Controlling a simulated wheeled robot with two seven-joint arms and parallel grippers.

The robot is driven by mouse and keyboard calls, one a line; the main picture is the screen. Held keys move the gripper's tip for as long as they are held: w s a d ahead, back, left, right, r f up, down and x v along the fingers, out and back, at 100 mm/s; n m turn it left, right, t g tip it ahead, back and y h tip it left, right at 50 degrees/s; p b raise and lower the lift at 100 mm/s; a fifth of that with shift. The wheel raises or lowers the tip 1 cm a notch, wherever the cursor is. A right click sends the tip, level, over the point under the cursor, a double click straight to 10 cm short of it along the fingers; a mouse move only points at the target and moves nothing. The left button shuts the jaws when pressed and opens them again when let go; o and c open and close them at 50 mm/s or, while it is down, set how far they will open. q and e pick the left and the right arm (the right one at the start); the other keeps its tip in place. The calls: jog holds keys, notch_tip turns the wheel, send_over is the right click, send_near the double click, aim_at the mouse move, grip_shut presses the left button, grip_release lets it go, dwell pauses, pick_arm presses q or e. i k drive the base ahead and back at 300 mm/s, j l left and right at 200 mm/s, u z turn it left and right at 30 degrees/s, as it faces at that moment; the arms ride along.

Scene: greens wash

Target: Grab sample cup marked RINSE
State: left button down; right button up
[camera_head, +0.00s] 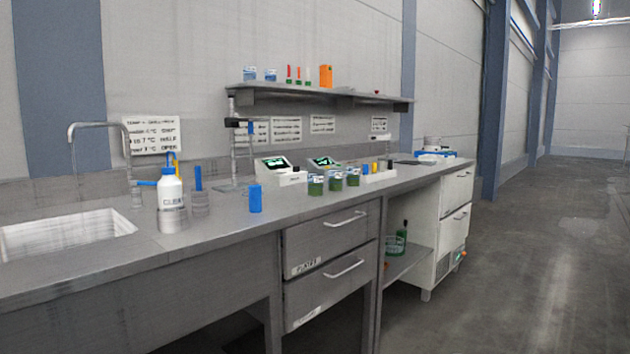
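Several small cups with green contents and pale bands stand in a row near the front edge of the counter: a left cup (315,185), a middle cup (336,181) and a right cup (353,177). Their labels are too small to read, so I cannot tell which is marked RINSE. All look upright. Neither of my grippers is in view.
The steel counter (230,228) holds a sink (62,234), a white bottle (171,200) and a blue cylinder (255,198) left of the cups. Instruments with screens (275,165) stand behind. A shelf (300,91) hangs above. The floor (530,260) at right is clear.

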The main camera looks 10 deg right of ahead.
aim_at(353, 173)
jog(key=i+l+u, duration=0.15)
jog(key=l+u, duration=0.15)
jog(key=i+l+u, duration=0.1)
jog(key=l+u, duration=0.2)
jog(key=i+l+u, duration=0.1)
jog(key=l+u, duration=0.15)
jog(key=l, duration=0.25)
